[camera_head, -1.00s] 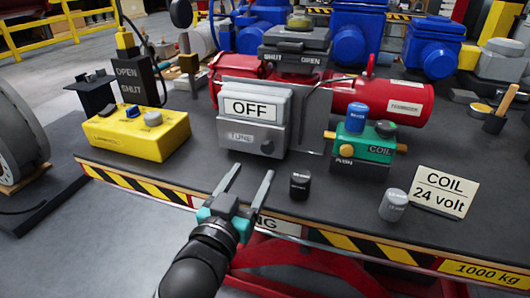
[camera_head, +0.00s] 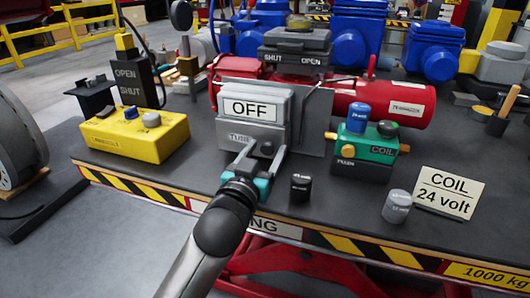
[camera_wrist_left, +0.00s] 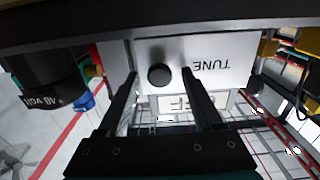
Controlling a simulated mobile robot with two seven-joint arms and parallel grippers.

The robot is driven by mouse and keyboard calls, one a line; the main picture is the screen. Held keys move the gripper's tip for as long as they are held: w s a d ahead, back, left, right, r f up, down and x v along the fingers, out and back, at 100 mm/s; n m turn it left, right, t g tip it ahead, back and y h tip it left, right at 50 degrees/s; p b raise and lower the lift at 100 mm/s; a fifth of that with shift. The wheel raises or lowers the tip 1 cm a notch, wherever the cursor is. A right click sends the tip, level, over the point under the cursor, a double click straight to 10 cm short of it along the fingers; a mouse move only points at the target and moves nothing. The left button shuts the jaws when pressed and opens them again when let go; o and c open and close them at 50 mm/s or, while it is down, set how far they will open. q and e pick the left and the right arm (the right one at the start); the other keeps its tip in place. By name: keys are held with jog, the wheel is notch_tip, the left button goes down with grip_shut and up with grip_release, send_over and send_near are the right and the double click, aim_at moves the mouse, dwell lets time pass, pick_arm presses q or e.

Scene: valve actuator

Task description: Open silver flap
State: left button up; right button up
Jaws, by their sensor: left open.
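The silver flap (camera_head: 236,137), marked TUNE, is on the front of the grey box under the white OFF sign (camera_head: 250,108). It looks shut. A small dark knob (camera_head: 267,148) sits at its right side. In the left wrist view the flap (camera_wrist_left: 215,48) and its round knob (camera_wrist_left: 159,75) show upside down. My left gripper (camera_head: 264,152) is open in front of the flap, with one finger on each side of the knob. In the left wrist view its fingers (camera_wrist_left: 160,82) stand apart around the knob. I cannot tell if they touch it. My right gripper is not in view.
A black cap (camera_head: 300,187) stands on the table right of my gripper. A green COIL box (camera_head: 365,150) and a grey cap (camera_head: 396,206) are further right. A yellow box (camera_head: 135,133) stands at left. The front table strip between yellow box and gripper is clear.

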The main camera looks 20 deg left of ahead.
pick_arm(q)
jog(key=shift+c, duration=0.3)
grip_shut()
dwell(1.1)
